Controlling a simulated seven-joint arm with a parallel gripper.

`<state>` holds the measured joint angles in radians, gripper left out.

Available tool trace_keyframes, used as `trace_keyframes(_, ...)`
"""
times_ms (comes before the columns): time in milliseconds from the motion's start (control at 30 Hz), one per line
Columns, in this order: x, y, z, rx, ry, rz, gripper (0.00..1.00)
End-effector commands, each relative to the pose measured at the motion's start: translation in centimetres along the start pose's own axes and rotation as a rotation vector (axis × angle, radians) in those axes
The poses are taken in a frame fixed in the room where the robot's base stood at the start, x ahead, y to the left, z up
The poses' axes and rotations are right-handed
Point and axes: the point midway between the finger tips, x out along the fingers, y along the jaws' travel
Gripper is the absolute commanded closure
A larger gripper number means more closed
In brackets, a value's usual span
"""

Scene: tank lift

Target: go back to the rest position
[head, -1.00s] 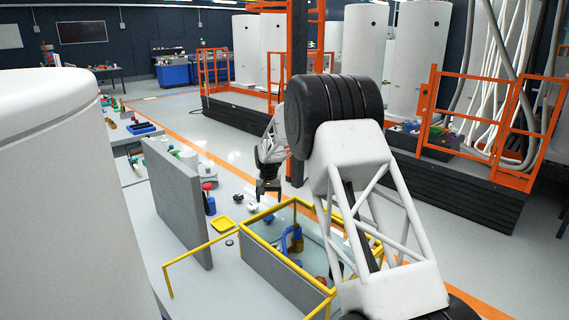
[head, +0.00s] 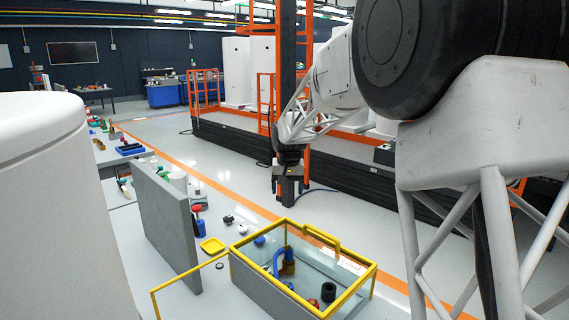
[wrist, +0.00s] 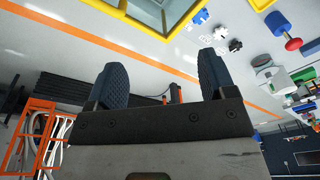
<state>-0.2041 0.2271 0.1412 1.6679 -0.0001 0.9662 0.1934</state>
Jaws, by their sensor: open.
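My gripper (head: 289,192) is up in the air in the head view, beyond the glass tank and above the floor near the orange line. In the wrist view its two dark ridged fingers (wrist: 160,84) are spread apart with nothing between them. The tank (head: 300,268) has a yellow rim and stands at the lower middle of the head view. It holds a blue bent pipe (head: 278,262), a dark ring-like piece (head: 328,292) and other small parts. My gripper is clear of the tank and touches nothing that I can see.
An orange-railed platform (head: 205,90) runs behind my gripper. A white cylinder (head: 45,210) fills the left edge.

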Motion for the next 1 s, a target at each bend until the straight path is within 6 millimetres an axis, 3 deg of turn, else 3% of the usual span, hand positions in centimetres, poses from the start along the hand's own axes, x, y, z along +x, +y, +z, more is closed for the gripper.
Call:
trace_keyframes(100,-2.6,1.3,2.2,0.001,0.019,-0.002,0.23)
trace_keyframes(400,-7.9,4.3,7.9,0.002,0.061,-0.005,0.23)
trace_keyframes(1000,-15.6,9.4,20.9,0.004,0.150,-0.005,0.23)
